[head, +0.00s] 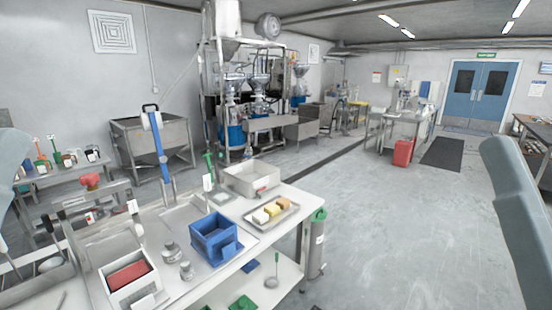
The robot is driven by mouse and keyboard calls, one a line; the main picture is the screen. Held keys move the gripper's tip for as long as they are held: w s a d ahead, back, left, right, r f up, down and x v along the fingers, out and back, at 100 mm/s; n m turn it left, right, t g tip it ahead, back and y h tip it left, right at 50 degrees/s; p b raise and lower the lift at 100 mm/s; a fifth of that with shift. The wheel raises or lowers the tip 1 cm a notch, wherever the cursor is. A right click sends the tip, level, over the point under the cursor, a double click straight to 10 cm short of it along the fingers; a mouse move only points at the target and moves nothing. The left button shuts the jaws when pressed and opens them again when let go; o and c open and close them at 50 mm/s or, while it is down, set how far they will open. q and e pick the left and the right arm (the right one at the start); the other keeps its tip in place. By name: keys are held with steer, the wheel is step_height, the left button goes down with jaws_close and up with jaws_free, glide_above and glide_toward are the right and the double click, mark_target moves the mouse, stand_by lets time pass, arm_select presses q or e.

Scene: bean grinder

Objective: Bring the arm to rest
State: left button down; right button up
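Only parts of my own arms show in the head view. A grey link of my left arm (12,158) is at the left edge. A longer grey link of my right arm (522,215) runs down the right edge. Neither gripper is within the picture, so I cannot see whether they are open or hold anything. Both visible links are at the picture's edges, to either side of the white worktable (285,222).
On the table stand a blue box (212,232), a tray with yellow and white blocks (272,224), a metal bin (252,170) and a white box with red contents (108,292). The floor to the right (400,230) is clear.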

step_height(320, 180, up, 38)
steer(key=p, duration=3.7)
steer(key=shift+p, duration=0.4)
